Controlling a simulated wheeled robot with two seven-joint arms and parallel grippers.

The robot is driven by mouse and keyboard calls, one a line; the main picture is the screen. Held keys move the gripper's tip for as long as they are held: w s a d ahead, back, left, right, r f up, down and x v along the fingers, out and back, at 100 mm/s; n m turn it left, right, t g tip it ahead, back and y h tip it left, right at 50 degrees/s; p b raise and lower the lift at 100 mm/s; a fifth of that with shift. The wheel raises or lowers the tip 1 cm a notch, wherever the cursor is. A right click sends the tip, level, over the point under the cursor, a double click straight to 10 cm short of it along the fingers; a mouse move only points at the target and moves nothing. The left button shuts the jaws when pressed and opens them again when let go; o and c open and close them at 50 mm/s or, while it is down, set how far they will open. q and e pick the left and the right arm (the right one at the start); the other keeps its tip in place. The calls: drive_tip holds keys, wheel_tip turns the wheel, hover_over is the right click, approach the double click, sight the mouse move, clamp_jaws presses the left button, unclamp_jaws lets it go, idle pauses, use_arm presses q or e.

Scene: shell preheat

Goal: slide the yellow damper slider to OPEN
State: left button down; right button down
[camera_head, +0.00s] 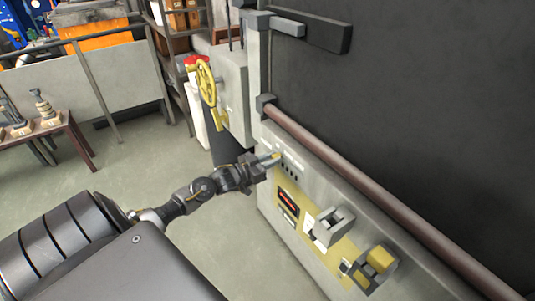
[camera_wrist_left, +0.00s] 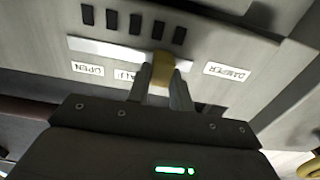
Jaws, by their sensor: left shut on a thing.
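The yellow damper slider (camera_wrist_left: 161,69) sits in a pale slot (camera_wrist_left: 105,48) on the grey panel, toward the slot's right end in the left wrist view. My left gripper (camera_wrist_left: 162,80) is shut on the slider, one finger on each side. In that view the OPEN label (camera_wrist_left: 88,69) is upside down near the slot's left end. A DAMPER label (camera_wrist_left: 226,72) is to the right of the fingers. A middle label is partly hidden by a finger. In the head view my left gripper (camera_head: 270,159) reaches the panel's upper left part and mostly covers the slider.
Dark vent slots (camera_wrist_left: 136,24) run beside the slider slot. The panel (camera_head: 300,245) also carries a red display (camera_head: 288,202) and two boxy switches (camera_head: 333,226) (camera_head: 376,266). A brown rail (camera_head: 350,180) runs above it. A yellow handwheel (camera_head: 206,82) stands behind my gripper.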

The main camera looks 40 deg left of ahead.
use_arm(q)
drive_tip(key=s+d+p, duration=0.1)
drive_tip(key=d, duration=0.2)
drive_tip(key=s+d+p, duration=0.1)
drive_tip(key=d, duration=0.2)
drive_tip(key=s+d+p, duration=0.1)
drive_tip(key=d, duration=0.2)
drive_tip(key=shift+d, duration=0.3)
drive_tip(key=shift+d+f, duration=0.1)
drive_tip(key=c, duration=1.2)
unclamp_jaws()
drive_tip(key=shift+d, duration=0.15)
drive_tip(key=shift+c, duration=0.2)
